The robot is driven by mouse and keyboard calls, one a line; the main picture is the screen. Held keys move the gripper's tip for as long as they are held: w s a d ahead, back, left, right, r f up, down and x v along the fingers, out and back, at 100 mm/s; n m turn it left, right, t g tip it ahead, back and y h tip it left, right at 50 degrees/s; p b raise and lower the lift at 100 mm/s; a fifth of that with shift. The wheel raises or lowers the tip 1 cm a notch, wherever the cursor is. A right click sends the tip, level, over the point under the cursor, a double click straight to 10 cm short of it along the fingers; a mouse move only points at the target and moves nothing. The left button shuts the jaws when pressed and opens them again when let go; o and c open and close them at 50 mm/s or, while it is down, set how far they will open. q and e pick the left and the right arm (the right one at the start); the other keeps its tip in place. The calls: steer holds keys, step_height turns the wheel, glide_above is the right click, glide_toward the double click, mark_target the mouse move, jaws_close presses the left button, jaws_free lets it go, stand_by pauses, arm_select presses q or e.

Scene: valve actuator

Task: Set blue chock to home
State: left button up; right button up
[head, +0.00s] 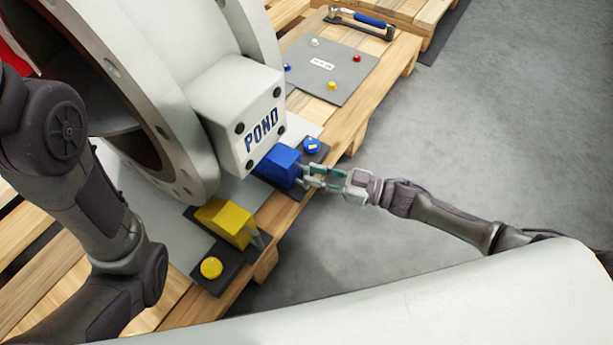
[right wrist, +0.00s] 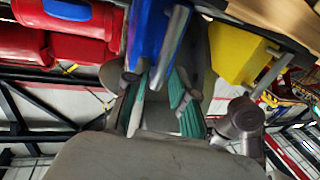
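The blue chock (head: 278,165) sits on a dark base plate at the pallet's edge, beside the white block marked POND. In the right wrist view the blue chock (right wrist: 146,35) is at the top, with its silver handle (right wrist: 172,50) reaching down between my finger pads. My right gripper (head: 312,177) is at the chock's outer side, its green-padded fingers close together around the handle; it also shows in the right wrist view (right wrist: 161,88). Exact pad contact is partly hidden. My left arm is at the left; its gripper is out of view.
A yellow chock (head: 229,221) and yellow button (head: 211,267) lie nearer, a blue button (head: 311,146) just beyond the blue chock. The large white flanged valve (head: 170,120) blocks the left. A grey panel (head: 333,70) and blue-handled tool (head: 368,20) lie farther back. Floor at right is clear.

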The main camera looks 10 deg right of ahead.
mark_target(278, 163)
steer(key=shift+b+x, duration=0.35)
steer(key=shift+x, duration=1)
jaws_close()
